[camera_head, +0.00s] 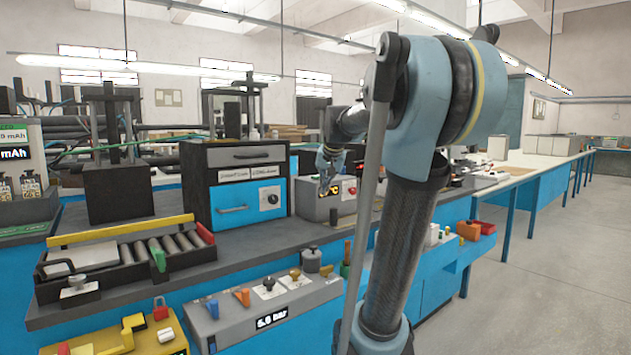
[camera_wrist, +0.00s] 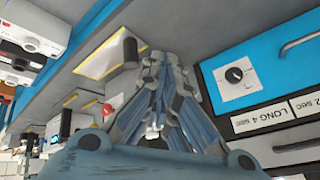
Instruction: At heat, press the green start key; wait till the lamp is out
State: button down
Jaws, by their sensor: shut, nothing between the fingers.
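A grey box (camera_head: 345,203) with a small lit display and a red knob (camera_head: 352,190) stands on the bench right of a blue and black cabinet; I take it for the heat station, but its name is not legible. My gripper (camera_head: 324,188) is shut and empty, pointing down in front of this box. In the wrist view my closed fingers (camera_wrist: 160,62) reach over the grey bench near a black post (camera_wrist: 130,48), and a red round knob (camera_wrist: 107,109) shows to their left. I cannot make out a green start key or a lamp; my gripper covers part of the box.
The cabinet (camera_head: 235,200) has a blue drawer, a dial and labels, including LONG 4 sec; it stands close to my gripper. A roller tray (camera_head: 110,270) lies at the left. A grey pressure box (camera_head: 260,310) reading bar stands in front. Open floor lies at right.

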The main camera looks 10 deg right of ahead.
jog(key=w+r+m+t, duration=0.1)
jog(key=w+r, duration=0.3)
jog(key=w, duration=0.4)
jog(key=w+r+m+t, duration=0.1)
jog(key=w+r, duration=0.3)
jog(key=w, duration=0.4)
jog(key=w+d+r+m, duration=0.1)
jog(key=w+r, duration=0.3)
jog(key=w, duration=0.4)
jog(key=shift+r+t, duration=0.25)
jog(key=shift+t, duration=0.15)
jog(key=shift+d+f, duration=0.1)
send_over(316, 178)
jog(key=w+d, duration=0.1)
jog(key=w, duration=0.1)
jog(key=shift+d+f, duration=0.15)
jog(key=shift+f, duration=4.15)
jog(key=shift+f, duration=0.1)
jog(key=shift+f, duration=0.25)
jog(key=shift+f, duration=0.4)
jog(key=shift+r, duration=0.8)
